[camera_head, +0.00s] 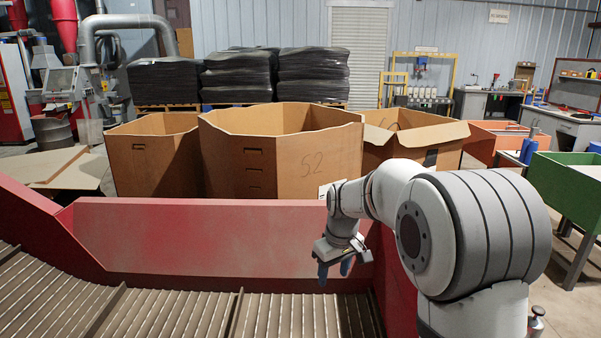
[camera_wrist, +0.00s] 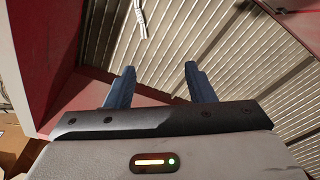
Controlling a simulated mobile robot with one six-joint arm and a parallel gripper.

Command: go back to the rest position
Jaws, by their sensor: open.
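My gripper (camera_head: 334,268) hangs fingers-down at the right end of the ribbed conveyor, close to its red far wall. In the wrist view my gripper (camera_wrist: 160,86) shows two blue fingers standing apart with nothing between them. The ribbed conveyor belt (camera_head: 180,312) looks empty in the head view. In the wrist view a small pale strip (camera_wrist: 140,18) lies on the slats beyond the fingers, near the top edge.
A red side wall (camera_head: 200,235) runs along the belt. Behind it stand a large cardboard box (camera_head: 280,165) marked 52, a left box (camera_head: 155,160) and a right box (camera_head: 415,140). A green bin (camera_head: 567,190) stands at the right.

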